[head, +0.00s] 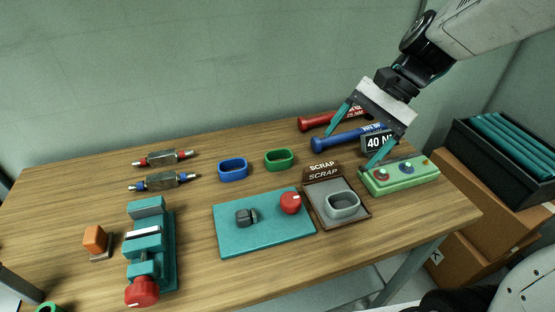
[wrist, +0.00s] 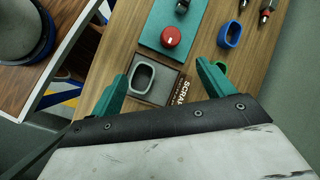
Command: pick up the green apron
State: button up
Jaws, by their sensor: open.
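I make out no green apron in either view. My gripper (head: 350,150) is open and empty above the right part of the workbench, near the green button box (head: 400,176) and the scrap tray (head: 322,219). In the wrist view the jaws (wrist: 160,80) are spread above the tray side, with a grey ring (wrist: 143,78) between them. A green ring (head: 279,159) lies on the bench left of the gripper; in the wrist view one finger partly hides it. Teal rolled or folded pieces (head: 512,145) fill a dark crate at the right; I cannot tell what they are.
The wooden bench (head: 100,190) holds a teal vise (head: 149,250), a teal mat (head: 262,235) with a red knob (head: 290,202), a blue ring (head: 233,169), and red and blue tools (head: 345,138). The dark crate (head: 490,165) stands on cardboard boxes (head: 465,262).

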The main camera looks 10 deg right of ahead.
jog(key=w+f+m+y, duration=0.4)
jog(key=w+f+m, duration=0.2)
jog(key=w, duration=0.4)
jog(key=m+t+y, duration=0.2)
jog(key=m, duration=0.2)
send_near(284, 153)
jog(key=s+r, duration=0.1)
jog(key=s+d+r, duration=0.1)
jog(key=s+r, duration=0.1)
jog(key=shift+d, duration=0.3)
jog(key=shift+w+a+f, duration=0.1)
jog(key=shift+a+f, duration=0.05)
jog(key=shift+f, duration=0.15)
jog(key=x, duration=0.6)
jog(key=shift+f, duration=0.1)
jog(key=shift+r+x, duration=0.2)
jog(key=shift+x, duration=1.2)
jog(key=shift+r+x, duration=0.15)
jog(key=shift+x, duration=1.25)
jog(key=shift+a, duration=0.15)
jog(key=c, duration=1.1)
